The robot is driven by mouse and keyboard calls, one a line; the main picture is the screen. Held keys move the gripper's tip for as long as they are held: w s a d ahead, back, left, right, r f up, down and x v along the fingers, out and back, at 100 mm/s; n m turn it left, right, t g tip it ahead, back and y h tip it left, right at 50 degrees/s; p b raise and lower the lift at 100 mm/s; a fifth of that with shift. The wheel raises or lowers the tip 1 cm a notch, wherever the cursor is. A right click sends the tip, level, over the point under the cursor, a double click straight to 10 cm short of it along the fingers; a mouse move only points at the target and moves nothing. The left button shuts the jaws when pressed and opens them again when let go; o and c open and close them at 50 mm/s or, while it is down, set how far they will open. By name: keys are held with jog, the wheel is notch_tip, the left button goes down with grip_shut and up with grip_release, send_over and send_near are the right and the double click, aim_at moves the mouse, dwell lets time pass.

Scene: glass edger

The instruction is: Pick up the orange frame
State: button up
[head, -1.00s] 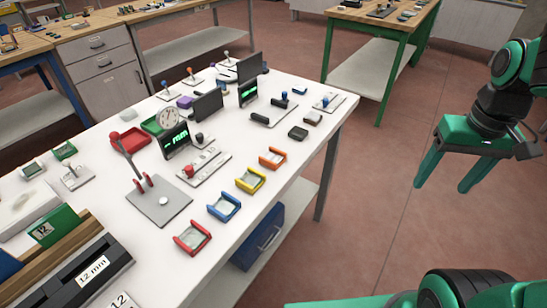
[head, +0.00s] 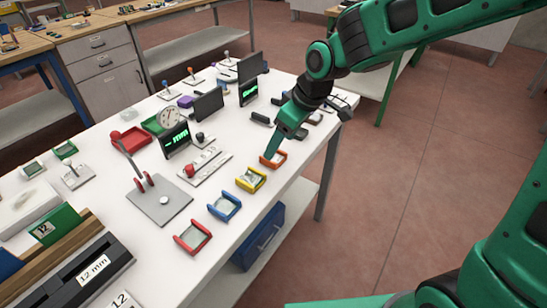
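The orange frame (head: 274,160) is a small open-sided piece lying flat on the white table, near its right edge. It is the farthest of a row of coloured frames. My gripper (head: 270,150) points down at it from the upper right, with the green fingertip at or just above its far left side. The fingers partly cover the frame. Only one finger shows clearly, so I cannot see the gap between the fingers or whether they touch the frame.
A yellow frame (head: 250,179) lies close in front of the orange one, then a blue frame (head: 224,206) and a red frame (head: 193,237). A plate with a red knob (head: 204,165) stands to the left. Dark blocks (head: 260,118) lie behind my gripper.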

aim_at(275, 158)
jog(key=shift+x, duration=2.75)
jog(key=shift+c, duration=0.7)
jog(key=c, duration=1)
